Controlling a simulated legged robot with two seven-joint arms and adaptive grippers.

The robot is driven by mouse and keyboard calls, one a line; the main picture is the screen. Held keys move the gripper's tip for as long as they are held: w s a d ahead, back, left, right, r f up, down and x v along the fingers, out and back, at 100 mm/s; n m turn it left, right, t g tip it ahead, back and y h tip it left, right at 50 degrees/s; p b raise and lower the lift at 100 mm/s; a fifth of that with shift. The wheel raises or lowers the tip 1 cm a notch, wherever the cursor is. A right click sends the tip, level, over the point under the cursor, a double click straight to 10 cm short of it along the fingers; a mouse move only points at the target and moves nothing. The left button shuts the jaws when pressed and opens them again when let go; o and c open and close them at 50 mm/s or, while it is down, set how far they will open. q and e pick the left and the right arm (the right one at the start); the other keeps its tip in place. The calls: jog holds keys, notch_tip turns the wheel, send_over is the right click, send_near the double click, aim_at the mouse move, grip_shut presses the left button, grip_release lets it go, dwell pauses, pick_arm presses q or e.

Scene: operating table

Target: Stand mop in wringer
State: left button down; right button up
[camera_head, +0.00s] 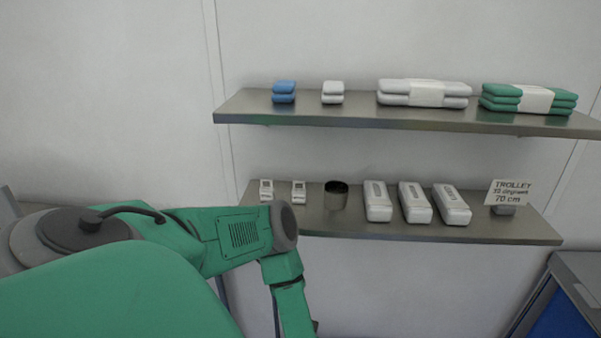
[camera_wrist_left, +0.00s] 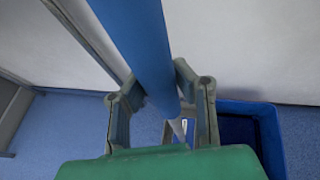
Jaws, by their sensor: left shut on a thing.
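In the left wrist view a thick blue pole, the mop handle (camera_wrist_left: 138,40), runs from the top down between the fingers of my left gripper (camera_wrist_left: 160,85). The gripper is shut on it. The mop head does not show clearly. A blue bucket (camera_wrist_left: 277,145) stands on the floor beyond and to the right of the gripper, partly hidden by it. A small pale piece shows low between the fingers; I cannot tell whether it is part of the wringer. In the head view my left arm reaches in from the left, with its gripper below the frame. My right gripper is in neither view.
A grey-and-blue unit (camera_head: 580,272) stands at lower right. Blue floor (camera_wrist_left: 60,130) shows left in the wrist view.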

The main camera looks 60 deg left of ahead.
pick_arm(q)
jog(key=shift+f+b, duration=0.35)
jog(key=shift+f, duration=0.15)
dwell(0.4)
jog(key=shift+f+b, duration=0.45)
jog(key=shift+f, duration=0.15)
dwell(0.5)
jog(key=c, duration=1.3)
grip_release()
jog(key=shift+o, duration=0.2)
jog(key=shift+r, duration=0.45)
notch_tip(320, 180, up, 9)
jog(key=shift+f, duration=0.1)
